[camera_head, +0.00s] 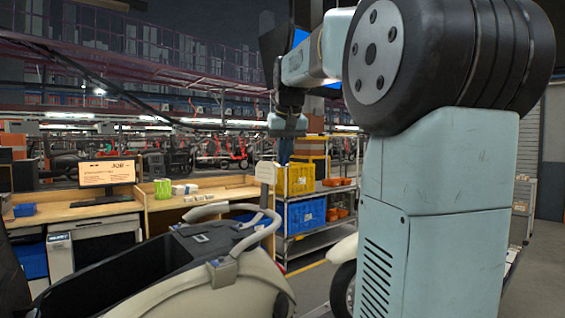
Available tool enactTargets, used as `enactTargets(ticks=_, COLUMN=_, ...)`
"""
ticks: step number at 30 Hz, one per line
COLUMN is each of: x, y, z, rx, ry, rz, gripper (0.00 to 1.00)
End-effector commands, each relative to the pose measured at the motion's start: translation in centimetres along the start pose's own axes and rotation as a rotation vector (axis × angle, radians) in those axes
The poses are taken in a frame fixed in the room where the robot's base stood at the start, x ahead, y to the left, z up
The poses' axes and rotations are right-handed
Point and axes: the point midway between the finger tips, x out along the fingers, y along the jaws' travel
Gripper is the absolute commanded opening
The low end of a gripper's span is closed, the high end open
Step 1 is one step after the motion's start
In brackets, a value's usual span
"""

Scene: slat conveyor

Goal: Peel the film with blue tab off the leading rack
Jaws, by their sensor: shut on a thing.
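My arm fills the right half of the head view. My gripper (286,148) hangs at its far end, pointing down, in front of the shelving. Its fingers are small and dark here. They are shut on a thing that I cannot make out. A narrow dark blue shape shows at the fingertips, too small to tell whether it is a tab or part of the gripper. I cannot make out the leading rack, the film or the slat conveyor in this view. My arm hides much of the right side.
A metal shelf (316,246) behind the gripper holds a yellow crate (300,180), a blue crate (306,215) and orange bins (336,182). A wooden desk (100,221) with a monitor (106,173) stands at left. A grey column (554,130) stands at far right.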

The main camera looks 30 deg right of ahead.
Motion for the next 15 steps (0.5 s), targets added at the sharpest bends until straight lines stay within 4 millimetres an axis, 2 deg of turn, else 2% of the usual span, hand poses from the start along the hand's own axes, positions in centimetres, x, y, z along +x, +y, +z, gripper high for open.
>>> enactTargets(ticks=9, x=-2.6, y=0.0, z=0.3, rx=0.000, ry=0.002, rz=0.000, gripper=0.00)
enactTargets(ticks=15, x=-3.1, y=0.0, z=0.4, rx=0.000, ry=0.001, rz=0.000, gripper=0.00)
